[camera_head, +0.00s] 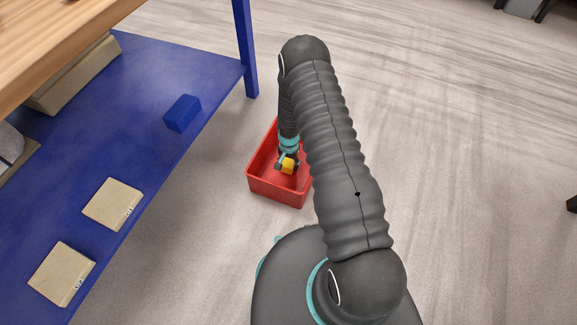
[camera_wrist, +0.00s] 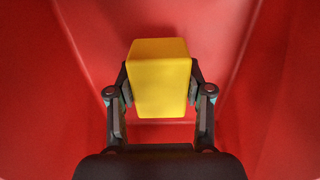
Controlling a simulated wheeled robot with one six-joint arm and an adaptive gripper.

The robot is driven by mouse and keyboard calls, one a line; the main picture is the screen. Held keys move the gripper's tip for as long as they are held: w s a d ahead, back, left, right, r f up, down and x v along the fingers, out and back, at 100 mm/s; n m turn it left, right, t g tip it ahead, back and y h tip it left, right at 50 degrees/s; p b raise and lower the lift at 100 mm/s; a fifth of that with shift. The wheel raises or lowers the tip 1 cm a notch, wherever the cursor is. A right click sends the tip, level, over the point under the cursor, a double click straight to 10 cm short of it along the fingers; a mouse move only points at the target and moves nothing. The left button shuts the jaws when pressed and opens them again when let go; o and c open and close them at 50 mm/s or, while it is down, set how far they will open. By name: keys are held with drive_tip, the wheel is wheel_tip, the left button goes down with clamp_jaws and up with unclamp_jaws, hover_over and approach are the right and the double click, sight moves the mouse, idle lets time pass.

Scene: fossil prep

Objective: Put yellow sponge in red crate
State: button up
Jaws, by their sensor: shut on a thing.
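The yellow sponge (camera_head: 288,166) is a small block held in my gripper (camera_head: 286,163), over the inside of the red crate (camera_head: 275,190) in the head view. In the wrist view the yellow sponge (camera_wrist: 160,80) sits between the two fingers of my gripper (camera_wrist: 160,90), which are shut on its sides. Red crate surfaces (camera_wrist: 60,110) fill the wrist view all around it. I cannot tell whether the sponge touches the crate floor. My arm hides the crate's right side in the head view.
A blue shelf (camera_head: 150,160) of a wooden-topped bench is left of the crate. It bears a blue block (camera_head: 182,113), two tan boxes (camera_head: 113,204) and a larger tan box (camera_head: 75,75). A blue post (camera_head: 245,50) stands behind.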

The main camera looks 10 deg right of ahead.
drive_tip(key=shift+f, duration=0.95)
drive_tip(key=shift+f, duration=0.2)
drive_tip(key=o, duration=1.1)
drive_tip(key=shift+r, duration=0.1)
drive_tip(key=shift+r, duration=0.1)
